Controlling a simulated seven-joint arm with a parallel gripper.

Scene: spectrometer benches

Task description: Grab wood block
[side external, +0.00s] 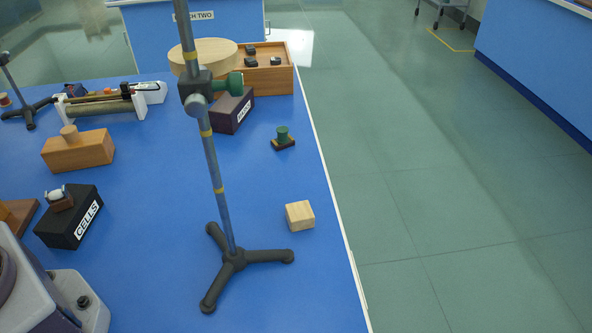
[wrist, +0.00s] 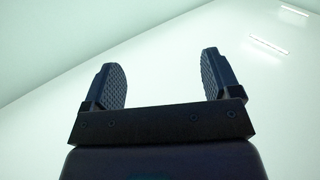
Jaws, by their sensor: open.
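A small pale wood block (side external: 299,215) sits on the blue bench near its right edge, just right of a dark tripod stand. In the wrist view my gripper (wrist: 162,82) is open, with its two dark textured fingers apart and nothing between them. Behind the fingers only a pale ceiling or wall with light strips shows, so the block is not in that view.
The tripod stand (side external: 233,258) with its tall rod stands close left of the block. A small green-topped piece (side external: 282,138) lies behind it. A black CELLS box (side external: 70,216), an orange-brown block (side external: 78,151) and a dark labelled box (side external: 232,112) stand farther off. The bench edge is close right.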

